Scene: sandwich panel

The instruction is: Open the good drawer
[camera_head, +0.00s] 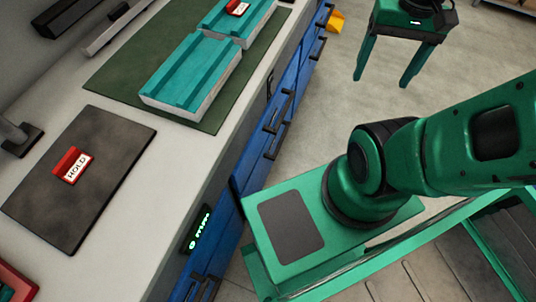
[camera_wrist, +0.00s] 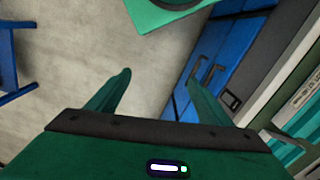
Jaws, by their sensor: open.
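A row of blue drawers (camera_head: 303,64) with dark bar handles (camera_head: 275,115) runs along the front of the counter. No drawer visibly stands out, and I cannot tell which one is the good drawer. A dark panel with green lit marks (camera_head: 198,230) sits on the counter front at lower left; its text is not legible. My gripper (camera_head: 387,74) is at the top, over the floor, to the right of the drawers and apart from them. Its fingers are spread and empty. In the wrist view my gripper (camera_wrist: 160,79) has blue drawer fronts (camera_wrist: 215,47) and handles (camera_wrist: 211,76) to its right.
On the counter (camera_head: 190,143), two teal-topped panels (camera_head: 190,72) lie on a green mat (camera_head: 115,86). A red HOLD sign (camera_head: 76,166) stands on a dark mat (camera_head: 105,165). An orange bin (camera_head: 336,21) is at the far drawers. Clear floor (camera_head: 310,125) lies beside them.

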